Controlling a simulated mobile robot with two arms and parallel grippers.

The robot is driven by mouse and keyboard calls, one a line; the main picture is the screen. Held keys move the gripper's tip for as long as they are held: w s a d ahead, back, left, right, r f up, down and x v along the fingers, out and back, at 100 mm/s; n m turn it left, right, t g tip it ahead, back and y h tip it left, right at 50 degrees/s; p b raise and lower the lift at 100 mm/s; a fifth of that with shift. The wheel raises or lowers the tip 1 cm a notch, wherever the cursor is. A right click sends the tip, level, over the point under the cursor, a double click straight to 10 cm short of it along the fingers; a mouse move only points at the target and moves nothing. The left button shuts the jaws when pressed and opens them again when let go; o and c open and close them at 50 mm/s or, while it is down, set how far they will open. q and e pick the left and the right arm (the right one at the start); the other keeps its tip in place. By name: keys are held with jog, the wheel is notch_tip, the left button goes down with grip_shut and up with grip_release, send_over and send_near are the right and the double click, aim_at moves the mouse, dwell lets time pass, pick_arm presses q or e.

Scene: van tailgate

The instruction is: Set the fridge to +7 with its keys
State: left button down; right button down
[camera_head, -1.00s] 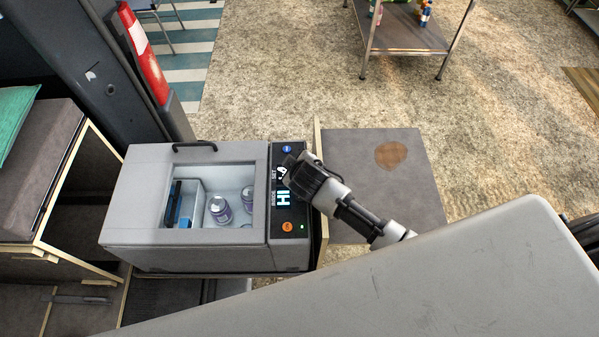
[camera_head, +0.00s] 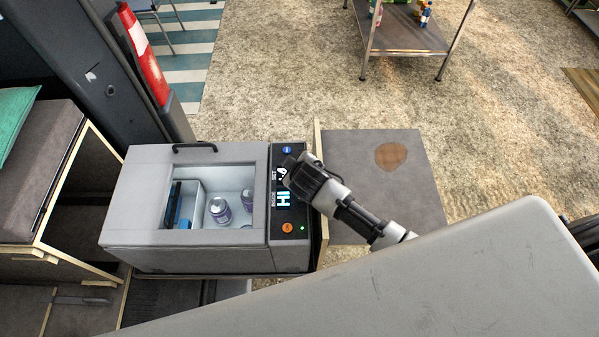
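The grey fridge box (camera_head: 125,205) stands at the centre left, with a window in its top. Its dark key panel (camera_head: 289,244) is on its right side. A blue key (camera_head: 287,150) is at the panel's far end and an orange key (camera_head: 287,228) at the near end. Between them is a lit display (camera_head: 283,199) with sideways white characters, partly covered and too small to read surely. My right gripper (camera_head: 289,173) is over the panel, nearer the blue key; whether it touches the panel is unclear. Its fingers are too dark to read. My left gripper is out of view.
Cans (camera_head: 220,210) show inside the fridge. A grey board (camera_head: 345,170) with a brown patch lies right of the panel. A metal shelf (camera_head: 405,38) stands at the back. A large grey surface fills the lower right.

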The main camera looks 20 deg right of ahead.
jog(key=shift+f, duration=0.1)
dwell(0.7)
jog(key=shift+f, duration=0.3)
